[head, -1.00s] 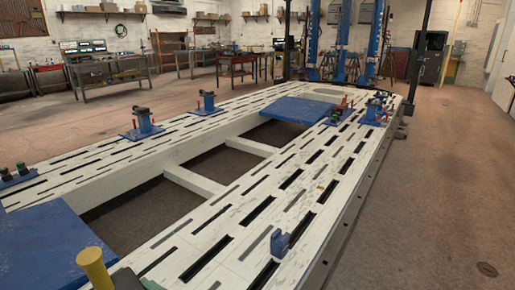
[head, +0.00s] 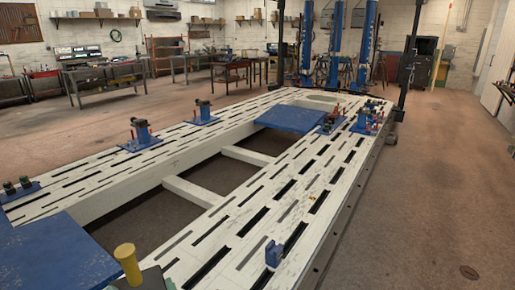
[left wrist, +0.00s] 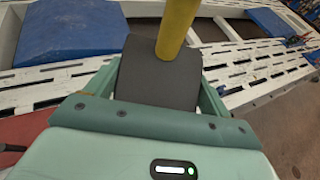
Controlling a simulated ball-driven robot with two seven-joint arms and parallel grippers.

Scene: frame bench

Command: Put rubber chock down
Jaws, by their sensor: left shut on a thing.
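The rubber chock is a dark block (left wrist: 150,82) with a yellow handle (left wrist: 177,25) rising from it. In the left wrist view my left gripper (left wrist: 160,72) is shut on the block, with a green finger along each side. In the head view the yellow handle (head: 127,262) stands at the bottom left, with part of the dark block (head: 150,279) beside it. The chock appears in front of the white slotted frame bench (head: 200,262); I cannot tell whether it touches anything below. My right gripper is not in view.
A blue plate (head: 55,258) lies on the bench's near left, and another blue plate (head: 290,118) lies farther back. A small blue block (head: 273,253) stands on the near right rail. Blue clamp stands (head: 141,135) sit along the left rail. Open floor (head: 435,190) lies to the right.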

